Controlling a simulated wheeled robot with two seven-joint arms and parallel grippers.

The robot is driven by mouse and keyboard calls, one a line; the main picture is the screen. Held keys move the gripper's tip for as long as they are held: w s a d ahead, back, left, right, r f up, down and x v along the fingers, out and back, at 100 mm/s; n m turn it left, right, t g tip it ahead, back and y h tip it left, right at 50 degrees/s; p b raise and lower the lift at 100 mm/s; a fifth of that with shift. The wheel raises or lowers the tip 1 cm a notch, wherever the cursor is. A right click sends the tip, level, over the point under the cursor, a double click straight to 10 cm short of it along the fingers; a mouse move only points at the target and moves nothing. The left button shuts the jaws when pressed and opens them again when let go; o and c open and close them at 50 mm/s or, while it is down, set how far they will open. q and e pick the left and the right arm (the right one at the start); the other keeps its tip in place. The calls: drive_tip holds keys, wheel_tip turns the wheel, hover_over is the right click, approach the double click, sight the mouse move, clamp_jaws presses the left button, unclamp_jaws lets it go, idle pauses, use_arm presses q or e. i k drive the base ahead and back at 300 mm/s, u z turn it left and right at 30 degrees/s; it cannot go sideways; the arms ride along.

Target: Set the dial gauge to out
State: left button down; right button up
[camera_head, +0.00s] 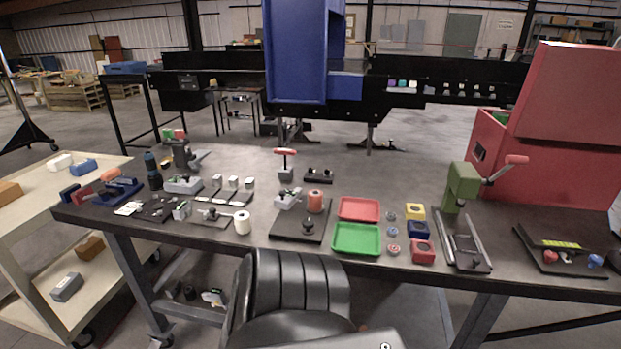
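I cannot make out a dial gauge for certain at this size. A black base plate (287,233) at the middle of the workbench carries a small grey fixture (288,197), an orange cylinder (315,201) and a black knob (308,226). Left of it, a smaller plate (207,218) holds a dark lever-like part beside a white cylinder (242,222). Any of these fixtures may include the gauge; its setting cannot be read. Neither of my grippers shows in the head view.
A red tray (359,202) and a green tray (340,251) lie right of the middle. A green press (462,187) and red bin (543,155) stand further right. The bench's back middle has free room.

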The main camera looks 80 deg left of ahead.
sight(286, 199)
drive_tip(key=i, duration=0.9)
drive_tip(key=u, duration=1.4)
